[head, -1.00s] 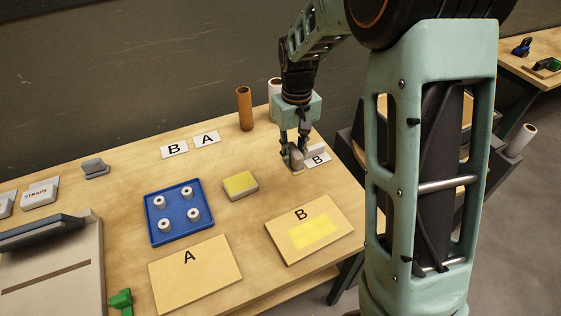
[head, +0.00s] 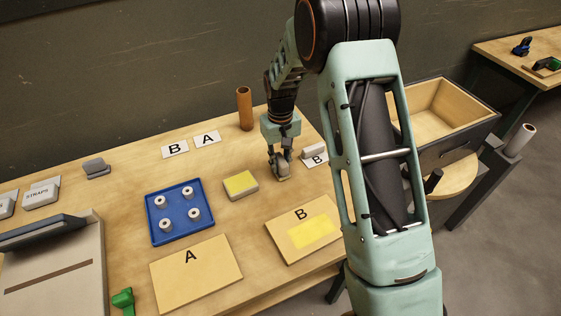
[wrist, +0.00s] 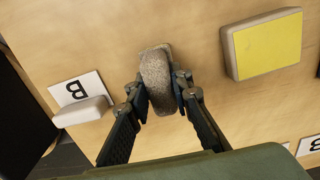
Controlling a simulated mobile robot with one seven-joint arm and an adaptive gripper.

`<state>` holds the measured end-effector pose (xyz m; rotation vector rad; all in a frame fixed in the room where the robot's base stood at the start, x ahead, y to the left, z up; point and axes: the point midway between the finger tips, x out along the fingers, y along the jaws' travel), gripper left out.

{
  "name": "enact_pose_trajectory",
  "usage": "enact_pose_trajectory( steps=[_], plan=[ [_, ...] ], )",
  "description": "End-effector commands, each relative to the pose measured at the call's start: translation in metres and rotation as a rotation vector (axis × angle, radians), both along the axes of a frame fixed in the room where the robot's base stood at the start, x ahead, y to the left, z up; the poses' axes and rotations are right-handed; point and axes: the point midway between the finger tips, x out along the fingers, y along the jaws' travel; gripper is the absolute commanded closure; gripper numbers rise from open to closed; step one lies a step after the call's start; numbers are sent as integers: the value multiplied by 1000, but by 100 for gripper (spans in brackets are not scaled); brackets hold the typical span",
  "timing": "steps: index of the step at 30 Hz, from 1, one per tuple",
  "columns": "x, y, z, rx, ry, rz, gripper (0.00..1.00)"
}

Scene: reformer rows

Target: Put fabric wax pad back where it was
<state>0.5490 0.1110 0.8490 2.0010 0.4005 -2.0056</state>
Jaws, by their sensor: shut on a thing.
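My gripper (head: 279,165) is shut on a grey, rough, fabric-like pad (wrist: 156,66), which I take to be the fabric wax pad. In the wrist view the pad sits between the two fingers (wrist: 157,95), its far end sticking out past them. In the head view the pad (head: 284,173) is low over the bare table, between the yellow-topped block (head: 241,185) and the small B card (head: 318,161). I cannot tell whether it touches the table. A pale block (wrist: 82,111) lies partly on that B card, apart from my gripper.
A blue tray (head: 180,238) with several white rollers stands left of the yellow-topped block. Boards A (head: 196,275) and B (head: 285,243) lie in front. Cards B (head: 174,149) and A (head: 207,138), a brown tube (head: 244,108) and a grey block (head: 96,168) are behind.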

Motion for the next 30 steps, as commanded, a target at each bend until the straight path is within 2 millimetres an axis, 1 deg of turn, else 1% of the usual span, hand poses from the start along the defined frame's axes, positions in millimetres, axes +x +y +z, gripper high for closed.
enact_pose_trajectory(
  steps=[4, 8, 9, 13, 14, 23, 26, 29, 30],
  plan=[
    [0, 0, 1, 0, -1, 0, 100],
    [0, 0, -3, 0, -1, 0, 100],
    [0, 0, -4, 0, -1, 0, 79],
    [0, 0, -3, 0, -1, 0, 65],
    [0, 0, -3, 0, -1, 0, 63],
    [0, 0, 0, 0, -1, 0, 63],
    [1, 0, 7, 1, -3, 0, 63],
    [2, 0, 24, 1, -5, 0, 63],
    [2, 1, 32, 1, -6, 0, 63]
  ],
)
